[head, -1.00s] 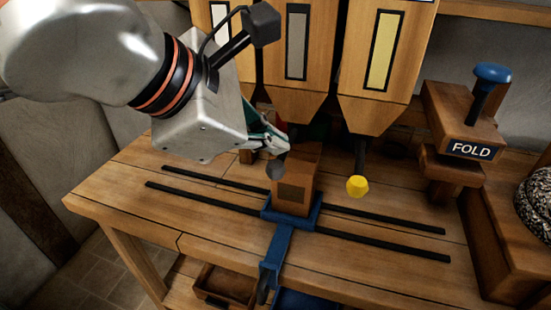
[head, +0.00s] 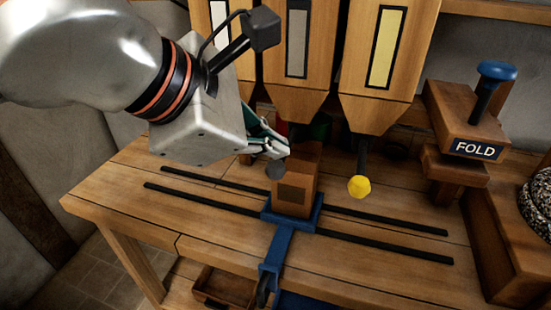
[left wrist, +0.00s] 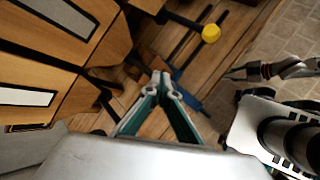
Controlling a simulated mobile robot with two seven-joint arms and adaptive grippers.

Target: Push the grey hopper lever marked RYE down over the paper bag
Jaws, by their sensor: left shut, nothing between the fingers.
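The grey hopper lever's dark round knob (head: 275,169) shows just left of the paper bag's top; most of its rod is hidden behind my gripper, and no RYE marking is legible. The brown paper bag (head: 292,194) stands upright in a blue carriage (head: 283,238) under the middle hopper (head: 297,104). My left gripper (head: 285,150) is shut and empty, its fingertips just above and beside the grey knob; I cannot tell whether they touch. The closed fingertips also show in the left wrist view (left wrist: 160,78). My right gripper (left wrist: 242,73) appears small there, its jaws unclear.
A yellow knob (head: 359,187) hangs under the right hopper (head: 380,104), right of the bag. A FOLD press (head: 470,130) with a blue knob stands at the right. Dark rails (head: 390,243) run along the bench. The bench's left part (head: 120,195) is clear.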

